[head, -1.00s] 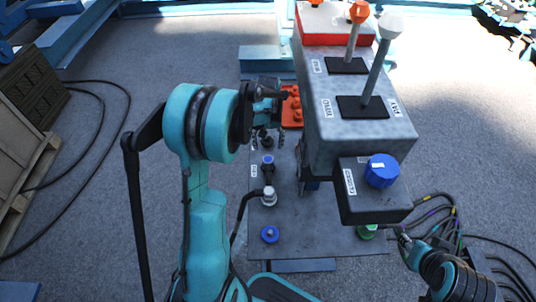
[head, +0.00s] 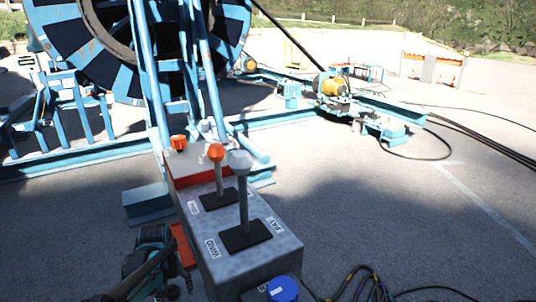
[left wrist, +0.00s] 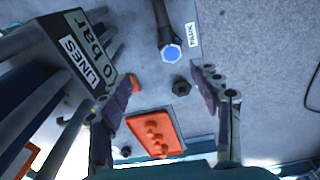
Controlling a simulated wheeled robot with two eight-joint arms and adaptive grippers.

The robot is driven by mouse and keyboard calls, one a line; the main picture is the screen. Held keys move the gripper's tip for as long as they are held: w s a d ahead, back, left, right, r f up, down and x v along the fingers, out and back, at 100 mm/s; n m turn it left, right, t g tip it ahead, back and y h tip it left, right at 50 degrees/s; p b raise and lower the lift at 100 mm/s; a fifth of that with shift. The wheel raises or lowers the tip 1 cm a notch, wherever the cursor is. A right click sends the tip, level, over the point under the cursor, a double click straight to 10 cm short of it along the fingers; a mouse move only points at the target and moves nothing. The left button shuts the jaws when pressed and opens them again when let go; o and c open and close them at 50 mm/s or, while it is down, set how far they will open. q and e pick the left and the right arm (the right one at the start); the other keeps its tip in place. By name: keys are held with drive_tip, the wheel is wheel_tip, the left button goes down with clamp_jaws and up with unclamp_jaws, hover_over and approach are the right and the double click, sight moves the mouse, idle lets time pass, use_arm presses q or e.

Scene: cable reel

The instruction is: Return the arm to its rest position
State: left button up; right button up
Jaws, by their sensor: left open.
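My left gripper (left wrist: 165,100) is open in the left wrist view, its two dark fingers apart with nothing gripped. A black fitting with a blue end (left wrist: 171,52) and a dark round knob (left wrist: 181,87) show between or just beyond the fingers. An orange block with several knobs (left wrist: 156,134) is lower in that view. In the head view, my left arm's dark wrist part is at the lower left, beside the grey control box (head: 255,262); its fingertips are not clear there. My right gripper is out of view.
The control box carries a white-knobbed lever (head: 241,190), an orange-knobbed lever (head: 217,165) and a blue knob (head: 282,289). Behind it stands a large blue cable reel (head: 100,60) on a blue frame. Open ground lies to the right, with cables at the bottom.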

use_arm(q)
drive_tip(key=s+d+r+m+t, duration=0.2)
drive_tip(key=s+d+r+t, duration=0.1)
drive_tip(key=s+d, duration=0.3)
drive_tip(key=s+d+r+m+t, duration=0.3)
drive_tip(key=s+d+r, duration=0.2)
drive_tip(key=s, duration=0.6)
drive_tip(key=shift+d, duration=0.7)
drive_tip(key=shift+r, duration=0.1)
